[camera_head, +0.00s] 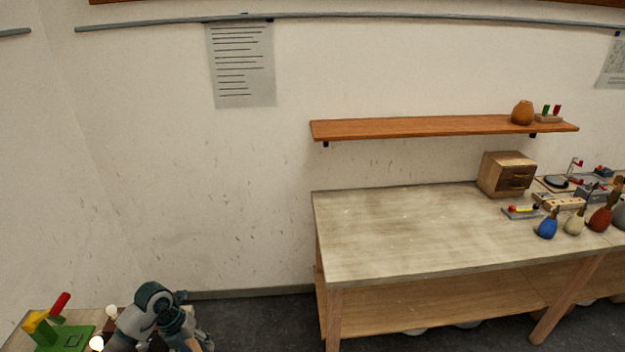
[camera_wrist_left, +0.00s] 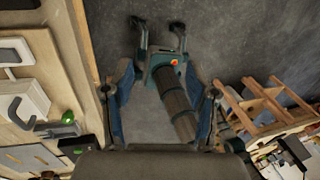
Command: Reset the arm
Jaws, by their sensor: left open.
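My left arm (camera_head: 150,315) comes in at the bottom left of the head view, bent beside a small bench. Its gripper cannot be made out clearly there. In the left wrist view my left gripper (camera_wrist_left: 168,88) shows its two fingers spread wide apart, open, with nothing held between them. The dark floor lies beyond the fingers, and a wooden bench edge is to their left. My right gripper is in neither view.
A workbench (camera_head: 400,225) stands at the right with a small drawer box (camera_head: 507,174) and several bottles, one a blue bottle (camera_head: 547,225). A wall shelf (camera_head: 430,127) hangs above. The workbench's left half is clear.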

